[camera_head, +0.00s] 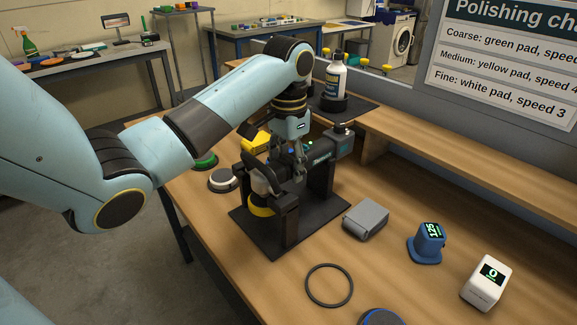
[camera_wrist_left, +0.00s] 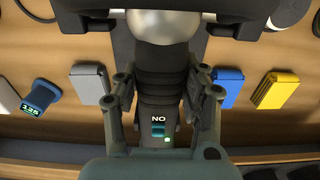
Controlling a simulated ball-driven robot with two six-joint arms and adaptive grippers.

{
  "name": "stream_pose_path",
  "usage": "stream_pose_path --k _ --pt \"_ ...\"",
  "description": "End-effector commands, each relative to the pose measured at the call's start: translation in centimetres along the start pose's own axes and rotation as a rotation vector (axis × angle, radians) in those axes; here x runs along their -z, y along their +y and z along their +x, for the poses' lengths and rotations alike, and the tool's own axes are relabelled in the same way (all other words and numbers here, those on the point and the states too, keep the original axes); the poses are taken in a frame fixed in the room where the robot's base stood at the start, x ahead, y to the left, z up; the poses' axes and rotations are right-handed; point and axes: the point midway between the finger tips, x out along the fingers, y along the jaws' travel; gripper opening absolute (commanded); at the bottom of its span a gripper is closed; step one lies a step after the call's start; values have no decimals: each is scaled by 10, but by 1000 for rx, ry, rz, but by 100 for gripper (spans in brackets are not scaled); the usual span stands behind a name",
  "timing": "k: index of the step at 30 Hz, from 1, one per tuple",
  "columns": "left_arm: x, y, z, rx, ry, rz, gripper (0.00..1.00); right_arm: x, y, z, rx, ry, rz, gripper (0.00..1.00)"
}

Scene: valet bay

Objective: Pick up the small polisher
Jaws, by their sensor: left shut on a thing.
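The small polisher (camera_head: 318,157) is dark with a teal label and a yellow pad at its lower left end. It lies across a black cradle stand (camera_head: 285,232) on the wooden bench. My left gripper (camera_head: 299,176) comes down from above onto the polisher's body, between the stand's uprights. In the left wrist view, the fingers of my left gripper (camera_wrist_left: 164,105) stand on both sides of the ribbed dark polisher body (camera_wrist_left: 160,75), shut on it. The polisher still appears to sit in the stand. My right gripper is in neither view.
A grey box (camera_head: 366,218), a blue gauge (camera_head: 427,243) and a white gauge (camera_head: 485,283) stand right of the stand. A black ring (camera_head: 329,285) lies in front. A bottle (camera_head: 335,78) stands behind on a dark mat. Round pads lie left of the stand.

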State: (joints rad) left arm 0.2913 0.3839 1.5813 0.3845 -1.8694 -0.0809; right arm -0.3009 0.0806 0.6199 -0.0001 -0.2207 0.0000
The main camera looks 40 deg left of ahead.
Motion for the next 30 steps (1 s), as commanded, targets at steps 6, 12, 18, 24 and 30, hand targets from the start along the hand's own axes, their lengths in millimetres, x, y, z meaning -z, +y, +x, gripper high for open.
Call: stream_pose_path --k 6,12,18,24,30 --pt "0 0 0 0 0 0 0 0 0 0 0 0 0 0" --pt "1 0 -1 1 3 1 0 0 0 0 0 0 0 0" --pt "2 0 -11 1 5 2 0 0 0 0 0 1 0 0" --pt "2 -1 -48 3 8 2 0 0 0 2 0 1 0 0" --pt "1 0 -87 1 3 1 0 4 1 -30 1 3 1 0"
